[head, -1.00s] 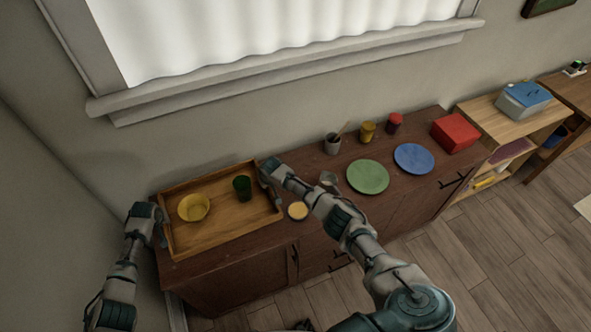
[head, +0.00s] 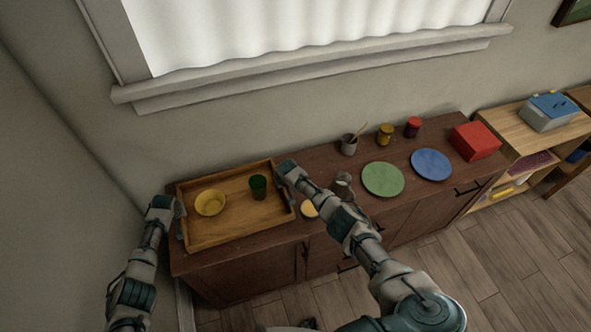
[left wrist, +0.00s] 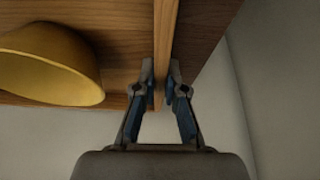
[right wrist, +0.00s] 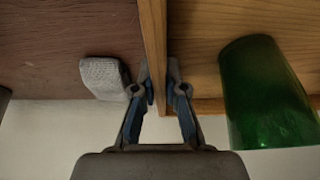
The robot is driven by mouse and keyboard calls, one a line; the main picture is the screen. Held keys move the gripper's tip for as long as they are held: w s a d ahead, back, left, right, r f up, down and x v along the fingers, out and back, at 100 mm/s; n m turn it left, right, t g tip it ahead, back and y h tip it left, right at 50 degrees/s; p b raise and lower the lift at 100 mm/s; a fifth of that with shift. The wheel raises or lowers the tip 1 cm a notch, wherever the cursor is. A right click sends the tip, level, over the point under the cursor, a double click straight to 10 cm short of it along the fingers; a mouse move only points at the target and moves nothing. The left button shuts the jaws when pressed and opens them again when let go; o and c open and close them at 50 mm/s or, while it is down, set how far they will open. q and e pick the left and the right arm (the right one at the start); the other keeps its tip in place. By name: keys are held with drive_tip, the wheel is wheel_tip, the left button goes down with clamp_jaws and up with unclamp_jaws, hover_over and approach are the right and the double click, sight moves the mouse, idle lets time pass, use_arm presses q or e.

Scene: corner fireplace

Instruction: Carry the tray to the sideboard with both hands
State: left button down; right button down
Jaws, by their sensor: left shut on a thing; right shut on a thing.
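The wooden tray (head: 236,234) is at the left end of the dark brown sideboard (head: 255,275), over its top; I cannot tell whether its base touches. A yellow bowl (head: 210,202) and a green cup (head: 258,187) stand upright in it. My left gripper (head: 179,208) is shut on the tray's left wall; the left wrist view shows this wall (left wrist: 165,40) between the fingers (left wrist: 160,85). My right gripper (head: 285,180) is shut on the right wall, which shows between the fingers (right wrist: 160,85) in the right wrist view. The tray looks about level.
Right of the tray are a small round pale-yellow item (head: 309,209), a green plate (head: 383,179), a blue plate (head: 431,164) and a red box (head: 475,141). A brush cup (head: 349,146) and two jars (head: 385,134) stand behind. A wall and window close off the back.

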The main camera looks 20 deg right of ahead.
use_arm(q)
drive_tip(key=shift+w+f, duration=0.15)
drive_tip(key=shift+f, duration=0.1)
use_arm(e)
drive_tip(key=shift+w+f, duration=0.1)
drive_tip(key=shift+f, duration=0.2)
use_arm(q)
drive_tip(key=c, duration=1.7)
unclamp_jaws()
drive_tip(key=shift+f, duration=0.25)
use_arm(e)
drive_tip(key=c, duration=1.7)
unclamp_jaws()
drive_tip(key=shift+f, duration=0.2)
use_arm(q)
drive_tip(key=o, duration=0.4)
drive_tip(key=shift+a, duration=0.1)
use_arm(e)
drive_tip(key=o, duration=0.4)
use_arm(q)
drive_tip(key=shift+o, duration=0.3)
drive_tip(key=shift+s+a+r, duration=0.1)
drive_tip(key=shift+s+a, duration=0.05)
drive_tip(key=shift+s, duration=0.05)
use_arm(e)
drive_tip(key=shift+o, duration=0.4)
drive_tip(key=shift+a+r, duration=0.15)
drive_tip(key=shift+a, duration=0.05)
drive_tip(key=shift+d, duration=0.1)
